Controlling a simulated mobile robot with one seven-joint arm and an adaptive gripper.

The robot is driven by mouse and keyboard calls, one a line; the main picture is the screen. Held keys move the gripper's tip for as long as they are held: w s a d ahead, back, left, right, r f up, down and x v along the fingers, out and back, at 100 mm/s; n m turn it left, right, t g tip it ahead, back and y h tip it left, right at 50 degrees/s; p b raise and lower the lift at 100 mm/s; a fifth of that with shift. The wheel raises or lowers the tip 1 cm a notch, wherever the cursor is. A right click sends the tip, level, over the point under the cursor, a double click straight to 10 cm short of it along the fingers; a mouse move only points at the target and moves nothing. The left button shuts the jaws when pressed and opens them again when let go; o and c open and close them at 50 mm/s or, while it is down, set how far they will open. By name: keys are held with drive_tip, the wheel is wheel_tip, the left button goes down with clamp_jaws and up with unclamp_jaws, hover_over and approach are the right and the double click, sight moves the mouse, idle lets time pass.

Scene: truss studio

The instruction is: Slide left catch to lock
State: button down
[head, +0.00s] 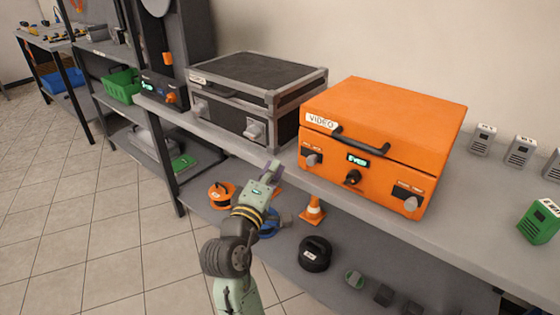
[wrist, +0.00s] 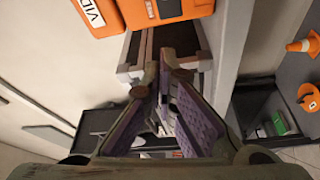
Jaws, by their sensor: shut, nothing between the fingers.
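An orange case (head: 385,120) with a VIDEO label stands shut on the bench. Its left catch (head: 313,160) is a grey knob on a dark plate, low on the front; its position along the plate is too small to tell. The right catch (head: 411,204) is near the right corner. A handle and a small lit display lie between them. My gripper (head: 273,170) is shut and empty, in front of the bench edge, left of the left catch and apart from it. In the wrist view, my gripper (wrist: 167,78) shows below the case (wrist: 115,8), part of which is cut off.
A black case (head: 255,82) with grey edges stands left of the orange one; a narrow gap separates them. A lower shelf holds an orange cone (head: 313,210) and a black reel (head: 315,254). Small grey boxes and a green one (head: 538,221) stand at right.

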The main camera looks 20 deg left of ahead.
drive_tip(key=shift+s, duration=1.25)
drive_tip(key=shift+a, duration=0.1)
